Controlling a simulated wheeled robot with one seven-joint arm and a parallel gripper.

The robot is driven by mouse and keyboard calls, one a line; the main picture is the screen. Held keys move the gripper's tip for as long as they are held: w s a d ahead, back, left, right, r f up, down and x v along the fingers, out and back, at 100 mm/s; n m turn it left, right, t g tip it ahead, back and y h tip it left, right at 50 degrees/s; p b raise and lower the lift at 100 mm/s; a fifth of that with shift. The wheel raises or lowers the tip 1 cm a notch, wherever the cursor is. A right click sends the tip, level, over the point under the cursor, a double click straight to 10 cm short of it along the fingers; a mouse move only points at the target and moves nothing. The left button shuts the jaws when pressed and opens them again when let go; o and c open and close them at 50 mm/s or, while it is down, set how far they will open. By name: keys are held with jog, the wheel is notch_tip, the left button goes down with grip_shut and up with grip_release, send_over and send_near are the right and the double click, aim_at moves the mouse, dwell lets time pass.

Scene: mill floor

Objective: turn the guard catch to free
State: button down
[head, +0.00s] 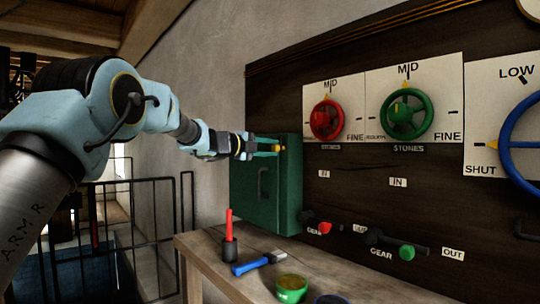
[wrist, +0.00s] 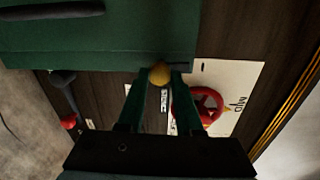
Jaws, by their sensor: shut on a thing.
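A green guard box (head: 266,190) is fixed to the dark board on the wall, and its front appears closed.
Right of the box are a red handwheel (head: 326,119), a green handwheel (head: 406,113) and a blue wheel (head: 508,132). Gear levers (head: 400,250) stick out below. A wooden bench (head: 205,255) stands below, holding a red-handled tool (head: 229,222), a blue-handled brush (head: 255,265) and a green bowl (head: 291,288).

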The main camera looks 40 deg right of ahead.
jog(key=shift+f+m, duration=0.1)
jog(key=shift+m, duration=0.4)
jog(key=c, duration=0.6)
grip_release()
jog(key=a+b, duration=0.1)
jog(key=a, duration=0.2)
jog(key=a+b, duration=0.1)
jog(key=a, duration=0.3)
jog(key=a+b, duration=0.1)
jog(key=a, duration=0.2)
jog(key=shift+w+a+r, duration=0.3)
jog(key=shift+a+r, duration=0.1)
